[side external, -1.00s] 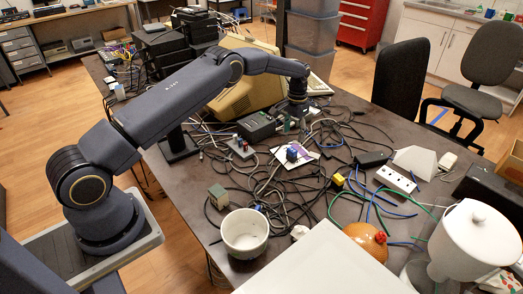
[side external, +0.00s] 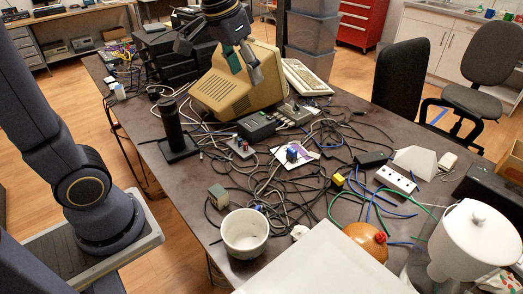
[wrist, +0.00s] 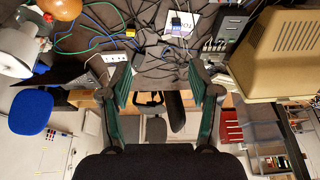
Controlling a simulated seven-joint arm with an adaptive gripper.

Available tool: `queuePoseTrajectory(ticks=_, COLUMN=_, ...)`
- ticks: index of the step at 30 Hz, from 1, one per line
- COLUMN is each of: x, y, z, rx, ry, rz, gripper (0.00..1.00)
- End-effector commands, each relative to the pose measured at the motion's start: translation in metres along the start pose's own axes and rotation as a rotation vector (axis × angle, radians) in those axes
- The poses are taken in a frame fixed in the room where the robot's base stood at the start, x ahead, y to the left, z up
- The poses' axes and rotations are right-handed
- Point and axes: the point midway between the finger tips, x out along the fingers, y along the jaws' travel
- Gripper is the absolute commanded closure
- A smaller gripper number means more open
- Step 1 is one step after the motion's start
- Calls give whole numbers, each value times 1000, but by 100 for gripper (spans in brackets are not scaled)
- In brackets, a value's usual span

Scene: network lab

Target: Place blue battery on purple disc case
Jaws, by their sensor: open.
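The small blue battery (side external: 292,153) stands on the purple disc case (side external: 303,159), a flat white and purple square lying on the dark table. In the wrist view, the blue battery (wrist: 176,23) also shows on the disc case (wrist: 187,29) near the top edge. My gripper (side external: 246,68) is raised high above the far part of the table, in front of the beige monitor, well apart from the battery. In the wrist view, my gripper (wrist: 160,80) has its two green-edged fingers spread with nothing between them.
Tangled cables (side external: 265,190) surround the case. A black box (side external: 257,126), a black cylinder on a base (side external: 173,130), a white bowl (side external: 245,233), a yellow-black block (side external: 338,181) and a white power strip (side external: 396,179) stand around. The beige monitor (side external: 235,90) is behind.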

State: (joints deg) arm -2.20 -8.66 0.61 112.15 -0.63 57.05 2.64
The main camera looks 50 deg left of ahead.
Motion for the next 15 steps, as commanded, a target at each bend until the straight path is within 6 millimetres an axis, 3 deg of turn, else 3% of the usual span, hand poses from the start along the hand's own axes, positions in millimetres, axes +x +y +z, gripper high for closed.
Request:
queuePoseTrajectory(ticks=1, x=-13, y=4, z=28, rx=4, ry=33, rz=1, gripper=38)
queuePoseTrajectory(ticks=6, x=-22, y=11, z=104, rx=5, ry=109, rz=4, gripper=38)
queuePoseTrajectory(ticks=10, x=-17, y=14, z=137, rx=7, ry=141, rz=6, gripper=38)
queuePoseTrajectory(ticks=15, x=-13, y=14, z=151, rx=7, ry=153, rz=6, gripper=38)
